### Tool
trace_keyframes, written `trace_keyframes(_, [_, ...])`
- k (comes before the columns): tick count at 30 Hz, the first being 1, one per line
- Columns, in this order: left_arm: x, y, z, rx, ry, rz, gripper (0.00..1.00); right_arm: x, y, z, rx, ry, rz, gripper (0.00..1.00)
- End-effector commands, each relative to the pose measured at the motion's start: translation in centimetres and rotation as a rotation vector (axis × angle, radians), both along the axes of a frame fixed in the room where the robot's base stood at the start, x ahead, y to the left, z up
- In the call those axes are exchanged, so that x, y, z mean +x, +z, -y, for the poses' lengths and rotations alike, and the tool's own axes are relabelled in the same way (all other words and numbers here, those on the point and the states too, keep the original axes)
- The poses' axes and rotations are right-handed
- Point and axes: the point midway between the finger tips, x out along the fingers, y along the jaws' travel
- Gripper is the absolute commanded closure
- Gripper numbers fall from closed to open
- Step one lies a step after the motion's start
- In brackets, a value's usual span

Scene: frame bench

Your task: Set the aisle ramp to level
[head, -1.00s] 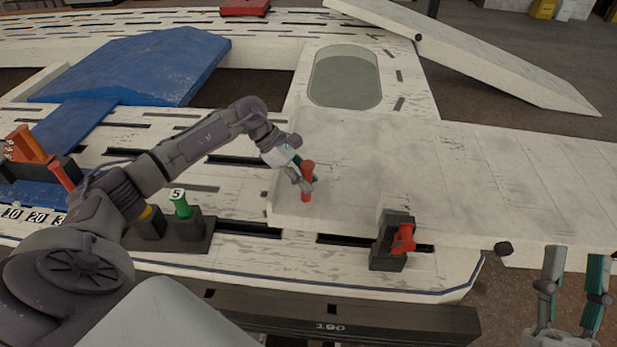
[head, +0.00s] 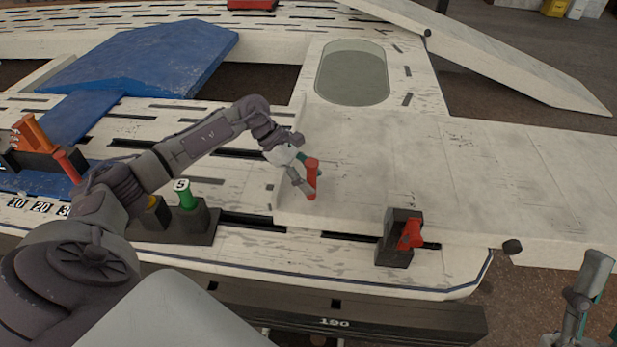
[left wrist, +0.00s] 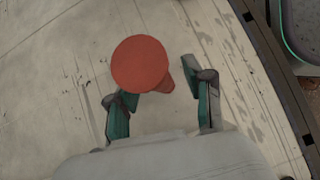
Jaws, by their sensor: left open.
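A wide off-white ramp panel (head: 445,170) lies across the middle and right, its left end on the slotted deck. A red upright handle (head: 312,172) stands near that end. My left gripper (head: 303,178) is at the handle, fingers open. In the left wrist view, the handle's round red top (left wrist: 140,63) shows just ahead of and partly between the open fingers (left wrist: 160,100); I cannot tell if they touch it. A dark block with a red lever (head: 411,235) sits at the panel's front edge. My right gripper (head: 580,300) is partly cut off at lower right.
A black block with green (head: 187,195) and yellow pegs and an orange-topped block (head: 35,135) stand left. A blue ramp (head: 145,65) lies behind. Another off-white sloping panel (head: 500,55) is at upper right. A beam marked 190 (head: 335,322) runs along the front.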

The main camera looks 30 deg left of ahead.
Motion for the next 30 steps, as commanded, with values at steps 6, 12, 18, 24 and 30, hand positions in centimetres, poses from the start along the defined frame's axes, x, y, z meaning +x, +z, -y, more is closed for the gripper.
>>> trace_keyframes(6, [0.0, 0.7, -0.4, -0.002, 0.002, 0.004, 0.48, 0.0, 0.0, 0.0, 0.0, -0.001, -0.002, 0.6])
trace_keyframes(12, [-0.7, 3.4, -2.7, 0.001, 0.004, 0.004, 0.48, 0.0, 0.0, 0.0, -0.001, -0.001, -0.001, 0.6])
trace_keyframes(18, [-1.5, 6.6, -5.3, 0.001, 0.003, 0.004, 0.48, 0.0, 0.0, 0.0, -0.001, -0.001, -0.001, 0.6])
trace_keyframes(24, [-2.1, 8.7, -7.0, 0.0, 0.003, 0.002, 0.48, 0.0, 0.0, 0.0, -0.001, -0.001, -0.001, 0.6])
trace_keyframes(30, [-2.3, 9.3, -7.5, 0.0, 0.001, 0.0, 0.48, 0.0, 0.0, 0.0, 0.0, 0.0, -0.001, 0.6])
